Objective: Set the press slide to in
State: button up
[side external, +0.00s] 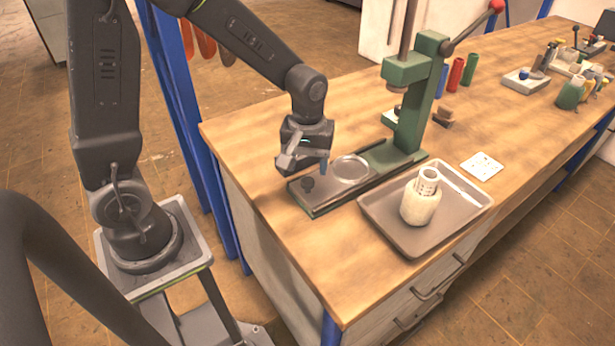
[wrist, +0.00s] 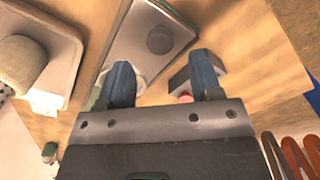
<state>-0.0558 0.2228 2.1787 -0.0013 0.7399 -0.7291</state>
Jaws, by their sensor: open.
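The green press (side external: 408,105) stands on the wooden bench, with a lever at its top right. Its slide (side external: 325,200) is a flat grey plate on a rail, reaching out from under the press toward the left end of the bench. The slide carries a round pale dish (side external: 350,168) and a dark round knob (side external: 307,184) near its outer end. My gripper (side external: 306,165) hangs just above the knob end, open and empty. In the wrist view the knob (wrist: 160,39) lies beyond the two blue-grey fingertips, apart from them; the fingers partly hide the dish.
A grey tray (side external: 375,222) holding a cream jar (side external: 420,203) stands beside the slide. Blue, red and green cylinders (side external: 456,75) stand behind the press. A white card (side external: 482,166) lies to the right. The bench's left corner is clear.

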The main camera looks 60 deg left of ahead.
aim_at(308, 180)
jog(key=shift+f, duration=2.25)
grip_shut()
